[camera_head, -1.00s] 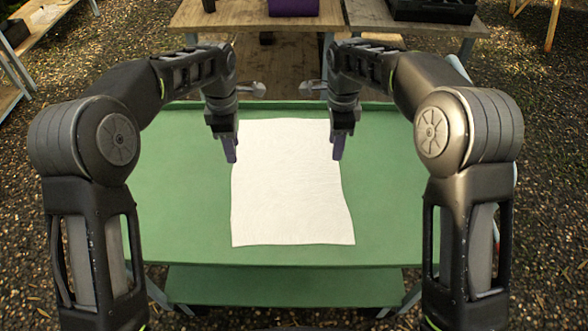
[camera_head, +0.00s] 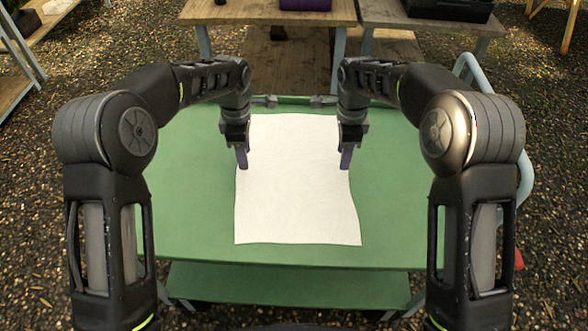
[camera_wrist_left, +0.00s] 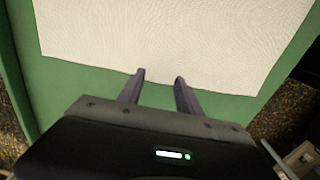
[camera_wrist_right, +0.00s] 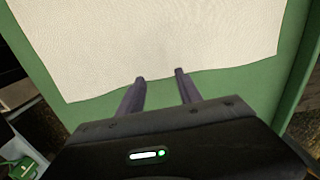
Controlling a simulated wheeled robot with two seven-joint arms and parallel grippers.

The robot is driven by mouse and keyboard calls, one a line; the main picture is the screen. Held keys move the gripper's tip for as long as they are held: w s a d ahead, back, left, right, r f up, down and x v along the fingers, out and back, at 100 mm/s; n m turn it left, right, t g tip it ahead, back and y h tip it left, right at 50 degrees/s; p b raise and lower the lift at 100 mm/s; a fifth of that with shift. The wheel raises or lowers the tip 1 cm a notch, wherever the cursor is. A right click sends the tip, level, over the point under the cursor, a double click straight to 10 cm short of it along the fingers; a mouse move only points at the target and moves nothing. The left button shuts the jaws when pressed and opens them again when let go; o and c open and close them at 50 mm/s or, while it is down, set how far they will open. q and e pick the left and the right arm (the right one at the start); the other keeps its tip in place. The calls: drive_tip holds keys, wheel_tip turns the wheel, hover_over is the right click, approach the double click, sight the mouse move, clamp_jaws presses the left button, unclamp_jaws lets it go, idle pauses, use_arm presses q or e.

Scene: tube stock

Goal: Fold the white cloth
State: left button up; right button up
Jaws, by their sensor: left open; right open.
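The white cloth (camera_head: 297,190) lies flat and spread out on the green table top, with slightly wavy side edges. My left gripper (camera_head: 242,160) is at the cloth's left edge, toward its far half, and my right gripper (camera_head: 346,160) is at the right edge at about the same depth. In the left wrist view the left gripper's fingers (camera_wrist_left: 160,76) are apart, with their tips at the edge of the cloth (camera_wrist_left: 180,40). In the right wrist view the right gripper's fingers (camera_wrist_right: 160,74) are apart, also at the edge of the cloth (camera_wrist_right: 150,40). Neither holds anything.
The green table (camera_head: 190,220) has bare room on both sides of the cloth, and a raised rim at the back. A lower green shelf (camera_head: 285,283) shows beneath it.

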use_arm(q)
drive_tip(key=shift+f, duration=1.9)
use_arm(e)
drive_tip(key=shift+f, duration=1.9)
use_arm(q)
drive_tip(key=shift+f+b, duration=0.3)
use_arm(e)
drive_tip(key=shift+f, duration=0.25)
use_arm(q)
drive_tip(key=shift+r, duration=0.15)
drive_tip(key=shift+c, duration=0.2)
use_arm(e)
drive_tip(key=shift+r, duration=0.1)
drive_tip(key=shift+c, duration=0.2)
use_arm(q)
drive_tip(key=shift+c, duration=0.8)
use_arm(e)
drive_tip(key=shift+c, duration=0.8)
use_arm(q)
clamp_jaws()
use_arm(e)
clamp_jaws()
